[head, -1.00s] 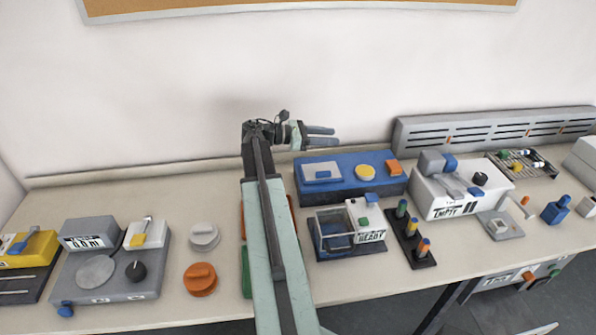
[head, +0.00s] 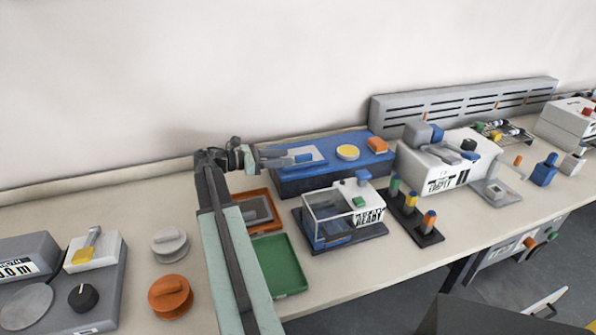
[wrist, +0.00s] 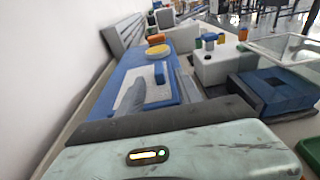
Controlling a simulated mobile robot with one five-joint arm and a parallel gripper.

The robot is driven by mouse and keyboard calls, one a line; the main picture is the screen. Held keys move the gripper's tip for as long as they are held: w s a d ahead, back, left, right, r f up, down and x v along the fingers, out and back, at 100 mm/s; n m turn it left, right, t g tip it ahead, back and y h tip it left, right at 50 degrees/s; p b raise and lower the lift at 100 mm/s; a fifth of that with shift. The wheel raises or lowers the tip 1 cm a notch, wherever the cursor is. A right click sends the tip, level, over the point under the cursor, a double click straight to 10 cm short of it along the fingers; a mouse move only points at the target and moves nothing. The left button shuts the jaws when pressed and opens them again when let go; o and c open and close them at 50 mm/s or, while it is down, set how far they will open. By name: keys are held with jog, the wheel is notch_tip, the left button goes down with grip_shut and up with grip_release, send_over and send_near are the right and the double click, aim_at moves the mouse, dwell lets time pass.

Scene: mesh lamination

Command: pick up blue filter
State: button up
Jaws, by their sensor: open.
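A long blue platform (head: 335,172) stands at the back of the bench. A pale plate (head: 318,151) on it carries a small blue piece (head: 304,158), which may be the blue filter. The blue piece also shows in the wrist view (wrist: 159,73). Another blue part (head: 334,231) lies inside a clear-walled box. I cannot tell for certain which one is the filter. My gripper (head: 284,157) is open and empty, its grey fingers pointing right over the platform's left end, close to the small blue piece. Whether they touch the plate is unclear.
The clear-walled box (head: 318,210) marked READY stands in front of the platform. An orange-rimmed tray (head: 271,203) and a green tray (head: 281,265) lie near my arm. A rack of coloured pegs (head: 425,235) and a white machine (head: 442,160) stand to the right.

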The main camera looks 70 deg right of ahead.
aim_at(312, 156)
jog(key=shift+s+d, duration=0.15)
jog(key=shift+s, duration=0.1)
jog(key=shift+x, duration=1.1)
jog(key=b+x, duration=0.1)
jog(key=x, duration=0.4)
jog(key=shift+d+f, duration=0.15)
jog(key=shift+d, duration=0.05)
grip_shut()
